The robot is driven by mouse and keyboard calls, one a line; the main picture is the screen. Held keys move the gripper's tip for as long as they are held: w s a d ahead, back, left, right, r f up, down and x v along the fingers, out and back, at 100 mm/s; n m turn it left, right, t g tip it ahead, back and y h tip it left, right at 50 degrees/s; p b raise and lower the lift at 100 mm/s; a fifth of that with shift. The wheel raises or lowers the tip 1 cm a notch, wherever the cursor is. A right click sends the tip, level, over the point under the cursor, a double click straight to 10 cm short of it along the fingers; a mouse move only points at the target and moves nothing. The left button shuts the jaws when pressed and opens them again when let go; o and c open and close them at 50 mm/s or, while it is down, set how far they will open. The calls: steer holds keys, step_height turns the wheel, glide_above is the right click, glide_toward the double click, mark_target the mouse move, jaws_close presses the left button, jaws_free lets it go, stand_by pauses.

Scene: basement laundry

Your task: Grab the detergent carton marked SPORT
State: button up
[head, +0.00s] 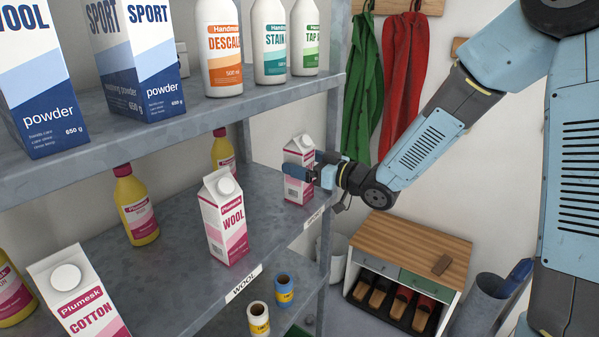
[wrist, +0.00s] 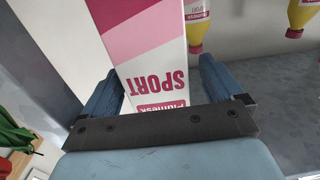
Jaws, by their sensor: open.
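A white and pink carton (head: 299,148) with a white cap stands upright at the far right end of the middle shelf. In the wrist view this carton (wrist: 153,55) appears upside down and reads SPORT and Plumesk. My gripper (head: 301,166) is at the carton, partly hiding its front in the head view. In the wrist view my gripper (wrist: 160,68) is open, with one blue finger on each side of the carton. I cannot tell whether either finger touches it. A larger blue and white powder box (head: 137,55) on the upper shelf is also marked SPORT.
On the middle shelf (head: 178,258) stand a WOOL carton (head: 227,218), a COTTON carton (head: 82,300) and yellow bottles (head: 136,207). The upper shelf (head: 215,110) overhangs with boxes and white bottles. A wooden-topped shoe cabinet (head: 410,245) stands below my arm.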

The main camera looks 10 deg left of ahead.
steer(key=shift+x, duration=1.7)
steer(key=shift+w+r, duration=0.1)
steer(key=shift+c, duration=0.3)
steer(key=c, duration=1.5)
steer(key=shift+o, duration=0.2)
